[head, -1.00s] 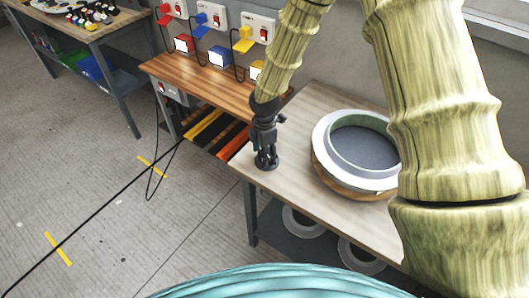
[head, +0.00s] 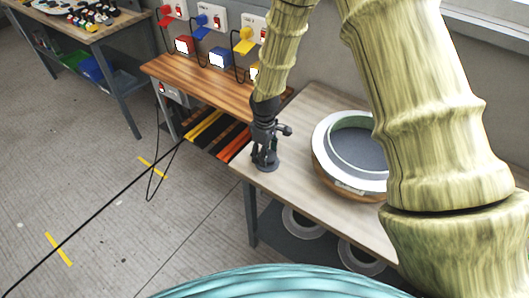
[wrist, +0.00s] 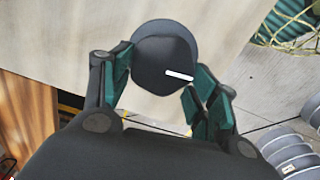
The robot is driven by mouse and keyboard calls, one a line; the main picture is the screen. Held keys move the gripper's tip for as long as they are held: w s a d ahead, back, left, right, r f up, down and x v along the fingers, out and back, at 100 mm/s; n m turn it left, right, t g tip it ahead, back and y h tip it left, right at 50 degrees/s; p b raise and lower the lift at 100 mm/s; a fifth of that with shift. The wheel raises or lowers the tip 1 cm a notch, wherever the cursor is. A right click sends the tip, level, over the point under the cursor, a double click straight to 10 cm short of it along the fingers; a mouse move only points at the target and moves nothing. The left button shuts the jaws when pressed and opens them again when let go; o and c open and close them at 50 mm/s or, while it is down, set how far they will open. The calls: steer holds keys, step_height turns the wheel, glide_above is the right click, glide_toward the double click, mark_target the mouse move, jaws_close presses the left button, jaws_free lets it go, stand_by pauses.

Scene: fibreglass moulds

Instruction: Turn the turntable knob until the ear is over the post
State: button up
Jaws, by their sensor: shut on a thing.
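The turntable knob (wrist: 163,62) is a dark, round knob with a white line mark, which points right in the wrist view. My gripper (wrist: 158,85) has its green-padded fingers on either side of the knob and is shut on it. In the head view my gripper (head: 265,162) is low over the front left corner of the bench, and it hides most of the knob. A round mould with a pale rim (head: 325,140) and grey middle sits to the right on a wooden round base. A small pale patch shows on its front side. I cannot make out the ear or the post.
The pale bench (head: 290,180) has bare wood between the knob and the mould. Grey rings (head: 362,256) lie on the shelf below. A striped wooden bench (head: 205,82) with coloured switches stands behind left. My arm hides the mould's right side.

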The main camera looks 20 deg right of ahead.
steer(key=shift+m, duration=0.6)
steer(key=o, duration=1)
steer(key=shift+r, duration=0.1)
step_height(320, 180, up, 12)
steer(key=shift+f, duration=0.1)
stand_by(0.5)
